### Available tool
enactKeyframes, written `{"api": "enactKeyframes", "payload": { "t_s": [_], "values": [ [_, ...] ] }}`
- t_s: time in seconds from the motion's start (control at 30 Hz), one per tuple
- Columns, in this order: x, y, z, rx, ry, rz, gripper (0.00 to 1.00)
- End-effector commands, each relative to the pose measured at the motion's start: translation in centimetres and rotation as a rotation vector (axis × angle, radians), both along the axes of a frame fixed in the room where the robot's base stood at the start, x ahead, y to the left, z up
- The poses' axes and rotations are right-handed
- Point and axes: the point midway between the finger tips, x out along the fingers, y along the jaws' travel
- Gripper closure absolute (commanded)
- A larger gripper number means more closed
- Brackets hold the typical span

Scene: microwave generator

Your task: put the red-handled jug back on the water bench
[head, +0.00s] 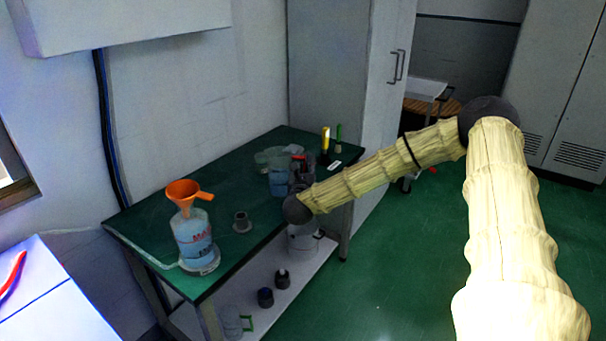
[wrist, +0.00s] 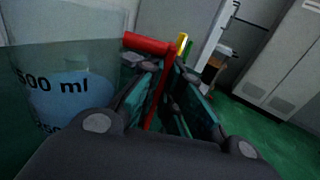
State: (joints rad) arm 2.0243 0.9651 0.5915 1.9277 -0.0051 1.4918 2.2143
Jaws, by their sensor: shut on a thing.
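The red-handled jug (head: 279,184) is at the right part of the green-topped water bench (head: 232,189), with blue liquid in it. I cannot tell whether its base touches the top. In the wrist view the jug's clear body (wrist: 60,85), marked "500 ml", fills the left side and looks close to upright. Its red handle (wrist: 147,43) runs down between the fingers. My gripper (wrist: 168,82) is shut on the handle. In the head view my gripper (head: 301,174) is dark and partly hidden behind my arm, to the right of the jug body.
A bottle (head: 194,240) with an orange funnel (head: 184,194) stands at the bench's near left. A small grey fitting (head: 242,223) is near the middle. A clear vessel (head: 268,156) and yellow- and green-handled tools (head: 326,140) are behind. A green-handled jug (head: 232,322) is on the lower shelf.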

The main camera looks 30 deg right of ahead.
Motion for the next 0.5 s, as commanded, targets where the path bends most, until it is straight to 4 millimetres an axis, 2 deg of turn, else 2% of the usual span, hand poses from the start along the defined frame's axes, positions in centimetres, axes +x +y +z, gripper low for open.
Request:
{"api": "enactKeyframes", "payload": {
  "t_s": [0.13, 0.33, 0.5],
  "values": [
    [1.4, -0.2, 0.0, -0.002, -0.002, 0.001, 1.0],
    [1.2, -0.2, -2.8, 0.001, -0.001, -0.001, 1.0],
    [1.2, -0.2, -3.1, 0.001, -0.002, 0.0, 1.0]
  ]
}}
